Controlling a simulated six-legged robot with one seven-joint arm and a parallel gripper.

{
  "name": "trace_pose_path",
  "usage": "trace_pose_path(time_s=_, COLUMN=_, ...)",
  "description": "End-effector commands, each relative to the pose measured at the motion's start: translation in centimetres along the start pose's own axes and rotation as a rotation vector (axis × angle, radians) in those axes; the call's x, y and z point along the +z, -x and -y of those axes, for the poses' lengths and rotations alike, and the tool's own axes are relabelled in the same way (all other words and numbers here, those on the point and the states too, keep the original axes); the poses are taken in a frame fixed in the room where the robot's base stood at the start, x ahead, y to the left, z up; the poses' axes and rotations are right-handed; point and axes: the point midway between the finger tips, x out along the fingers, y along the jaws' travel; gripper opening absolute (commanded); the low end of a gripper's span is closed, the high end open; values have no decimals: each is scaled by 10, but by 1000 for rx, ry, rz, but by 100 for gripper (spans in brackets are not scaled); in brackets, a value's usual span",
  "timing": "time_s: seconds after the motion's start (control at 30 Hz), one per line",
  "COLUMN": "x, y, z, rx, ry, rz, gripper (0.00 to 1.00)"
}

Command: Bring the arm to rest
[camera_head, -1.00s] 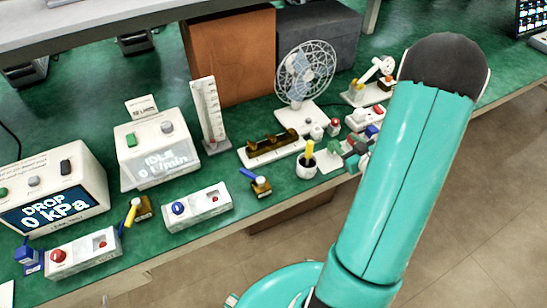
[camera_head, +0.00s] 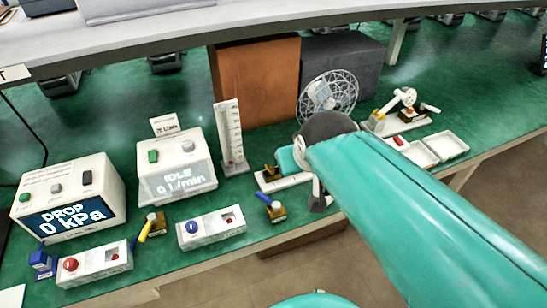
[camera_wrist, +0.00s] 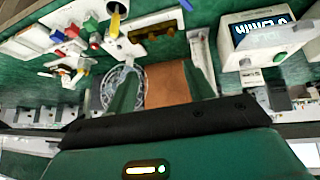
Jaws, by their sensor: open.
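My teal arm (camera_head: 430,215) reaches from the lower right over the bench, its dark rounded joint (camera_head: 325,127) in front of the fan's base. In the wrist view my gripper (camera_wrist: 162,92) shows two green fingers spread apart, with nothing between them. The orange-brown box (camera_wrist: 168,80) and the fan (camera_wrist: 108,88) lie beyond the fingers. In the head view the arm hides part of the bench behind it, and the fingertips cannot be made out clearly.
The green bench holds the DROP display box (camera_head: 70,205), the IDLE flow box (camera_head: 175,165), a white scale column (camera_head: 230,137), two switch boxes (camera_head: 212,228) and white trays (camera_head: 445,146). A shelf edge (camera_head: 280,25) runs above. Open floor (camera_head: 220,290) lies in front.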

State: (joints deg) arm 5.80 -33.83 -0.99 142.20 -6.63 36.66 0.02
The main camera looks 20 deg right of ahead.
Motion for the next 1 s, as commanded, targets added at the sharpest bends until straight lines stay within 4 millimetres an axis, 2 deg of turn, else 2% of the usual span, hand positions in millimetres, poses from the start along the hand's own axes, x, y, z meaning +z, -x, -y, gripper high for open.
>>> trace_pose_path(time_s=0.03, x=10, y=17, z=16, rx=-38, ry=7, rz=20, gripper=52)
trace_pose_path(time_s=0.1, x=25, y=32, z=32, rx=-81, ry=10, rz=60, gripper=52)
trace_pose_path(time_s=0.23, x=42, y=48, z=46, rx=-123, ry=16, rz=105, gripper=52)
trace_pose_path(time_s=1.0, x=44, y=49, z=47, rx=-128, ry=16, rz=114, gripper=52)
